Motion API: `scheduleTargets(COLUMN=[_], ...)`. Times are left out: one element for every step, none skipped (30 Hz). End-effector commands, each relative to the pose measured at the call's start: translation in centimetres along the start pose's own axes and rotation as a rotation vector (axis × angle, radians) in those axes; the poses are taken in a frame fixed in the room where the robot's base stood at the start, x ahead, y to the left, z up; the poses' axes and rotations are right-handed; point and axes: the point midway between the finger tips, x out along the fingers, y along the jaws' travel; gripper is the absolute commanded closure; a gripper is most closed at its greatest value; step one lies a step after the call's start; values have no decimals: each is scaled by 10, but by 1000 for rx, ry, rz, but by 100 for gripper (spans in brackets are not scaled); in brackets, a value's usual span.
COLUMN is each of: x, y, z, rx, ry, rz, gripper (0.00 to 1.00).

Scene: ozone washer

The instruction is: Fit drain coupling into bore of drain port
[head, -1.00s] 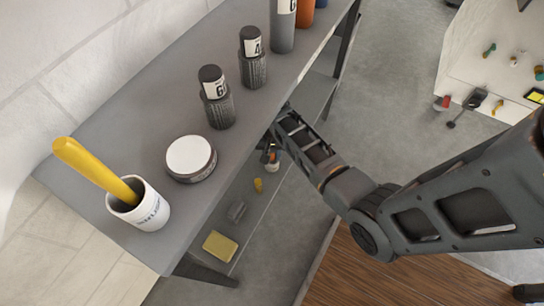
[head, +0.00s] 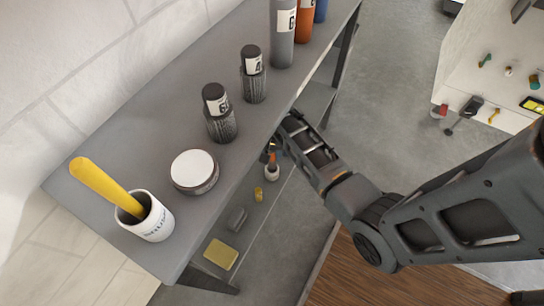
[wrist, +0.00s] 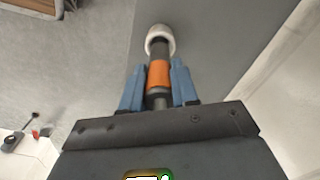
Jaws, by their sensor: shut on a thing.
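My gripper (wrist: 157,82) is shut on a slim dark piece with an orange band, which I take for the drain coupling (wrist: 158,73). Its blue fingers press on both sides of the piece. A whitish round end (wrist: 160,35) shows at the far tip; I cannot tell whether it is part of the coupling or a separate thing. In the head view, my gripper (head: 271,148) is beside the front edge of the grey shelf, with the orange band (head: 272,159) small below it. I cannot make out the drain port or its bore in either view.
On the upper shelf (head: 150,130) stand a white cup (head: 152,220) with a yellow handle, a white-lidded jar (head: 193,170) and several bottles. The lower level holds a yellow block (head: 220,254) and small items. A white board (head: 490,90) with tools stands at right.

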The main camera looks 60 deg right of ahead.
Motion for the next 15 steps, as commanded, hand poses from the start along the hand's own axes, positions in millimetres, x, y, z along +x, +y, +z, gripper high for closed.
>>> scheduleTargets(x=[-12, -17, -24, -19, -18, -18, -18, -19, -18, -19, -19, -19, -19, -19, -19], y=[0, 0, 0, 8, 13, 20, 26, 32, 41, 48, 55, 65, 72, 80, 90], z=[0, 0, 0, 4, 7, 11, 14, 17, 21, 25, 29, 34, 38, 41, 46], rx=[0, 0, 0, 1, 1, 1, 1, 2, 2, 2, 2, 2, 2, 2, 3], ry=[2, 2, 2, -3, -3, -2, -3, -2, -2, -3, -2, -3, -3, -2, -2], rz=[-1, -2, -1, 2, 2, 2, 2, 2, 1, 2, 2, 3, 3, 3, 3], gripper=[100, 100, 100, 100, 100, 100, 100, 100, 100, 100, 100, 100, 100, 100, 100])
